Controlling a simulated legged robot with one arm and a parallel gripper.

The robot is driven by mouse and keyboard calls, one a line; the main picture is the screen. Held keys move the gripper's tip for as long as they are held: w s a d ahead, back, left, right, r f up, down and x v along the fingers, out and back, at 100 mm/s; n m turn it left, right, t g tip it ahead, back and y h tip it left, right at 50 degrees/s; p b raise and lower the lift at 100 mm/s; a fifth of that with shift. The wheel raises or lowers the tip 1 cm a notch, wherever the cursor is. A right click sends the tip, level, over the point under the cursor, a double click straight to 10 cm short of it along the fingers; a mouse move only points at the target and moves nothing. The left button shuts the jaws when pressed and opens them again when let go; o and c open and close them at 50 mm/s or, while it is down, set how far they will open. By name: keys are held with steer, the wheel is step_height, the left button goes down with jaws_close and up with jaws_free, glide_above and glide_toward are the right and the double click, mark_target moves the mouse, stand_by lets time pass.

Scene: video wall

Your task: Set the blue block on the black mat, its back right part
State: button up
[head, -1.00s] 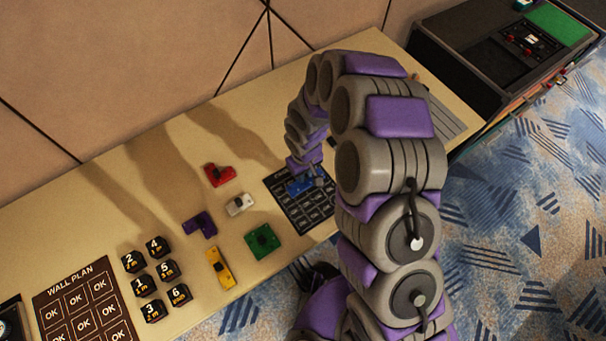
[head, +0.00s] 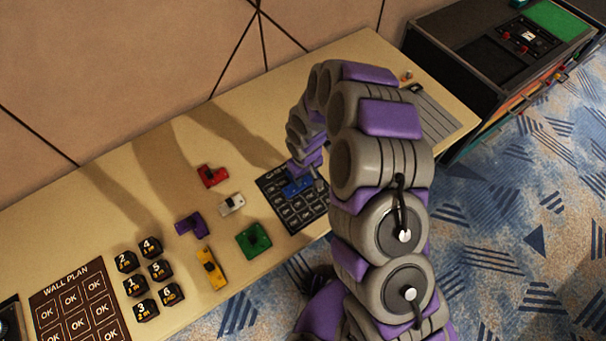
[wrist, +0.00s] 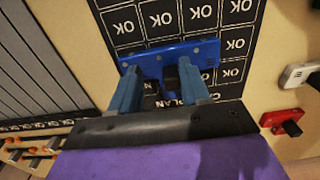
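The blue block (head: 298,186) is on the back part of the black mat (head: 294,216), toward its right side, and appears to lie flat. In the wrist view the blue block (wrist: 160,57) lies across the OK squares of the black mat (wrist: 125,22), close to the titled edge. My gripper (wrist: 160,72) is low over the mat at the block. Its two fingers are apart, either side of the block's dark knob, with a gap visible beside the left finger. In the head view my gripper (head: 308,176) is partly hidden by my arm.
Left of the mat lie red (head: 212,176), white (head: 232,204), green (head: 253,240), purple (head: 190,225) and yellow (head: 211,268) blocks. Several black numbered pieces (head: 149,272) and a brown wall-plan board (head: 80,305) are farther left. A grey striped panel (head: 440,112) is at right.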

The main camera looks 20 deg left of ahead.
steer(key=shift+a, duration=0.3)
steer(key=shift+a+r, duration=0.35)
steer(key=shift+a, duration=0.2)
steer(key=shift+a+r, duration=0.35)
steer(key=shift+a, duration=0.2)
step_height(320, 180, up, 9)
steer(key=d+p, duration=0.2)
steer(key=d, duration=0.1)
step_height(320, 180, up, 9)
steer(key=m, duration=0.1)
glide_above(304, 182)
steer(key=s+d, duration=0.1)
steer(key=d, duration=0.4)
steer(key=s+d+r+m, duration=0.3)
steer(key=s+d+r, duration=0.3)
steer(key=d+r, duration=0.3)
steer(key=s+d+r+m+g, duration=0.1)
steer(key=s+d+r+m, duration=0.2)
steer(key=s, duration=0.7)
steer(key=s+d+r+m, duration=0.2)
steer(key=s+d+r, duration=0.3)
steer(key=s+d, duration=0.3)
steer(key=shift+s+m+g, duration=0.4)
steer(key=shift+s, duration=0.5)
